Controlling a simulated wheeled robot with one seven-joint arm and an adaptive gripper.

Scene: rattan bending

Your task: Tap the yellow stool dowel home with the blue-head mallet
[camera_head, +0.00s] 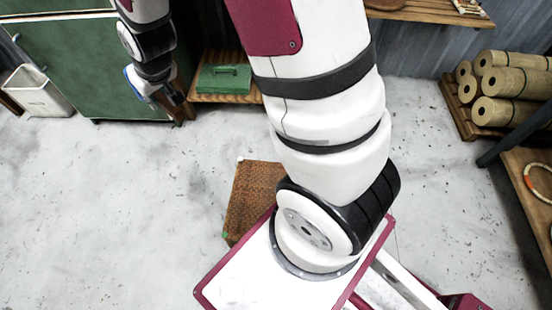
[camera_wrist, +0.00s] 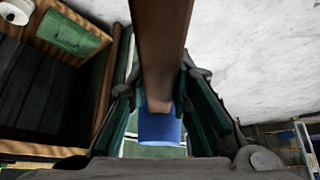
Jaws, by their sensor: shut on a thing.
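My gripper (camera_wrist: 163,98) is shut on the mallet in the wrist view. The mallet's brown handle (camera_wrist: 160,45) runs from the top edge down between the two dark fingers. Its blue head (camera_wrist: 160,126) shows at the lower end of the handle, just beyond the fingers. In the head view my gripper (camera_head: 172,97) hangs at the upper left, between the green cabinet and the low wooden shelf. The mallet cannot be made out clearly there. I cannot make out the yellow dowel or a stool holding it in either view.
A green cabinet (camera_head: 95,70) and a white bin (camera_head: 38,95) stand at the left. A green box (camera_head: 224,78) sits on the low wooden shelf (camera_head: 240,97). A woven brown box (camera_head: 250,195) is by my base. Bamboo rolls (camera_head: 515,80) lie right. Floor between is clear.

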